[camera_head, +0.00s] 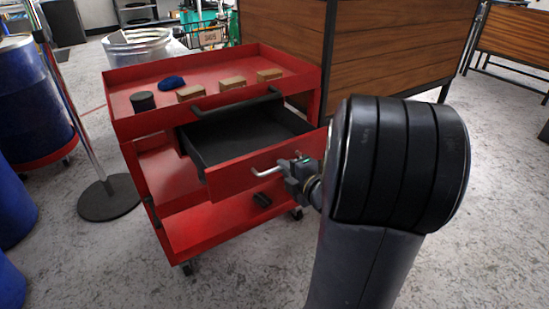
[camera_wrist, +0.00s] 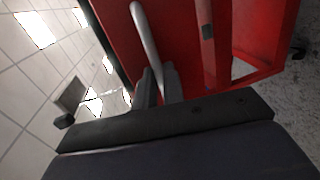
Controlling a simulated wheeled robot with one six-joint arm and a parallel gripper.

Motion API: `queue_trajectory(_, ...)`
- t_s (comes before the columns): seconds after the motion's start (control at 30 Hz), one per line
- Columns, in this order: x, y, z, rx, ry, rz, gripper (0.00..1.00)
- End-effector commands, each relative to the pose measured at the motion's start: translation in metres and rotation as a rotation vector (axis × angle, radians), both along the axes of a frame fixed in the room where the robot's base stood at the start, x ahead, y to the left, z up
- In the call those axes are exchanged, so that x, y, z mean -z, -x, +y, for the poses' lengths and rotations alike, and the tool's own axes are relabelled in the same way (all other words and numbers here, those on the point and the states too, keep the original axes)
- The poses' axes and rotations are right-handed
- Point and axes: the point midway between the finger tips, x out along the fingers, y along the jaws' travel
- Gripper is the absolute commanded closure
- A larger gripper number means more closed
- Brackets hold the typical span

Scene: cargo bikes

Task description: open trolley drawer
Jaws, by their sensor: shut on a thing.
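The red trolley (camera_head: 205,128) stands on the floor in the middle of the head view. Its drawer (camera_head: 237,183) is pulled out toward me, and the dark inside looks empty. A silver bar handle (camera_head: 266,173) is on the drawer's red front. My gripper (camera_head: 296,171) is at the right part of this handle, shut on it. In the wrist view, the handle (camera_wrist: 146,40) runs down between the fingers of my gripper (camera_wrist: 156,78), against the red drawer front (camera_wrist: 185,45). My arm hides the drawer's right end in the head view.
The trolley's top tray (camera_head: 130,82) holds small brown boxes (camera_head: 233,83), a blue item (camera_head: 171,82) and a dark cylinder (camera_head: 143,101). A post with a round base (camera_head: 109,198) and blue barrels (camera_head: 35,105) stand left. A wooden-sided box (camera_head: 400,45) stands behind. Front floor is clear.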

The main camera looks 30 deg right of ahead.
Motion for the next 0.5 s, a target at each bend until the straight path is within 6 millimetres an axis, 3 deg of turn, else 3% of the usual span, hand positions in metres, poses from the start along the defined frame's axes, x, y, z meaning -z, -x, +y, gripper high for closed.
queue_trajectory(0.2, 0.001, 0.015, -0.001, 0.000, -0.001, 0.002, 1.00)
queue_trajectory(0.5, 0.001, 0.016, 0.000, -0.001, -0.001, 0.002, 1.00)
